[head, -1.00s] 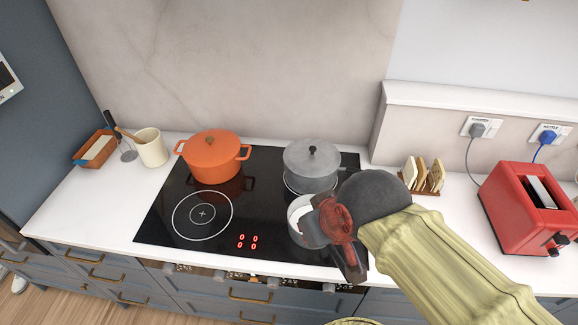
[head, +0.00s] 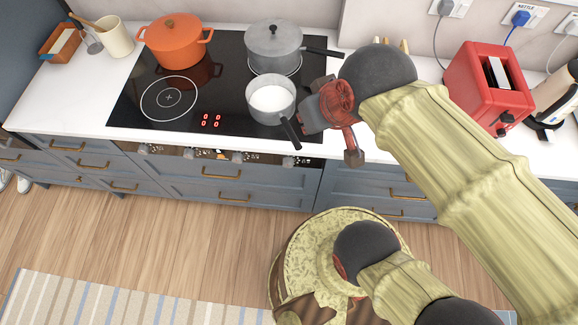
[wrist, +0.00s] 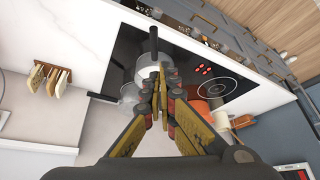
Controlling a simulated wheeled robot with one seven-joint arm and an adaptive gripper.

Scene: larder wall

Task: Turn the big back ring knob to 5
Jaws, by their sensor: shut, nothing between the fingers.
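The black hob (head: 225,90) has a row of knobs along the cabinet front below it. The leftmost knob (head: 145,149) and the rightmost knob (head: 289,161) show small; their marks and pointers are too small to read. The red displays (head: 211,120) on the hob appear to read 0. The knob row also shows in the wrist view (wrist: 215,43), beyond the fingers. My gripper (wrist: 160,72) is shut and empty. In the head view my gripper (head: 312,117) is over the hob's right edge, beside the saucepan and apart from the knobs.
An orange pot (head: 174,40) stands back left, a grey lidded pot (head: 274,47) back right. A saucepan with white contents (head: 270,101) stands front right, its handle pointing over the front edge. The front left ring (head: 169,98) is bare. A red toaster (head: 487,88) is right.

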